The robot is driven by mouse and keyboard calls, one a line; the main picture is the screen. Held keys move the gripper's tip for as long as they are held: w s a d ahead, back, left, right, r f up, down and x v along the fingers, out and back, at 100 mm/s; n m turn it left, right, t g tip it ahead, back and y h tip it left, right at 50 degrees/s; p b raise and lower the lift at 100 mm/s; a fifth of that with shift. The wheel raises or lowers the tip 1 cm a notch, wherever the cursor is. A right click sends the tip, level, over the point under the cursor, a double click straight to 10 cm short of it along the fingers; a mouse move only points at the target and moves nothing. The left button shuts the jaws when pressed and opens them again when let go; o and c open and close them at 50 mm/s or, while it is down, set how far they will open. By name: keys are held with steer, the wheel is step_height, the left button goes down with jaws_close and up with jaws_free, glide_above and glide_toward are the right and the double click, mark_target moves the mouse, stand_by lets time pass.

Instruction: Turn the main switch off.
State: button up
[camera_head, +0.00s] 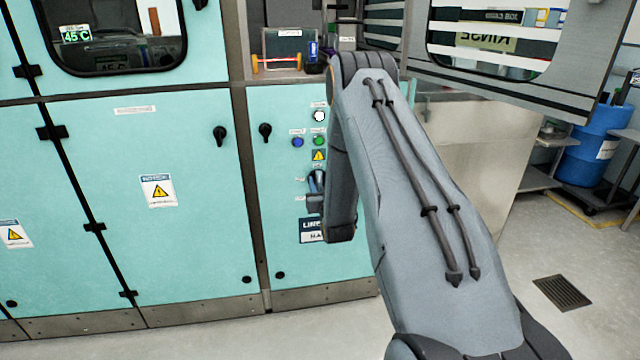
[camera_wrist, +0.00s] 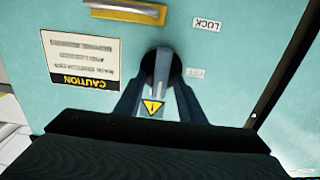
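The main switch appears in the wrist view as a grey handle (camera_wrist: 161,73) on a round black base on the turquoise panel. My gripper (camera_wrist: 162,84) is right at it, with one finger on each side of the handle. Whether the fingers press on the handle or stand slightly apart from it is unclear. A small label (camera_wrist: 196,72), apparently OFF, is right of the handle, and a LOCK label (camera_wrist: 207,24) is further up. In the head view my gripper (camera_head: 316,188) is at the panel, and my arm hides most of the switch.
A yellow warning sticker (camera_head: 319,155), a green button (camera_head: 319,141), a blue button (camera_head: 297,142) and a white button (camera_head: 319,116) sit above my gripper. A black door handle (camera_head: 265,132) is to the left. An open windowed door (camera_head: 590,75) is at upper right.

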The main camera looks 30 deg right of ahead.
jaws_close()
steer(key=n, duration=0.4)
steer(key=shift+a+f+b, duration=0.1)
steer(key=shift+a+b, duration=0.15)
steer(key=shift+b, duration=0.1)
steer(key=n, duration=0.5)
steer(key=shift+w+a+f+b, duration=0.15)
steer(key=shift+a+b, duration=0.05)
steer(key=shift+b, duration=0.15)
steer(key=n, duration=0.4)
steer(key=shift+a+f+n+b, duration=0.15)
steer(key=shift+n+b, duration=0.15)
steer(key=shift+b, duration=0.05)
steer(key=shift+f+n+b, duration=0.2)
steer(key=shift+n+b, duration=0.1)
steer(key=shift+n, duration=1.9)
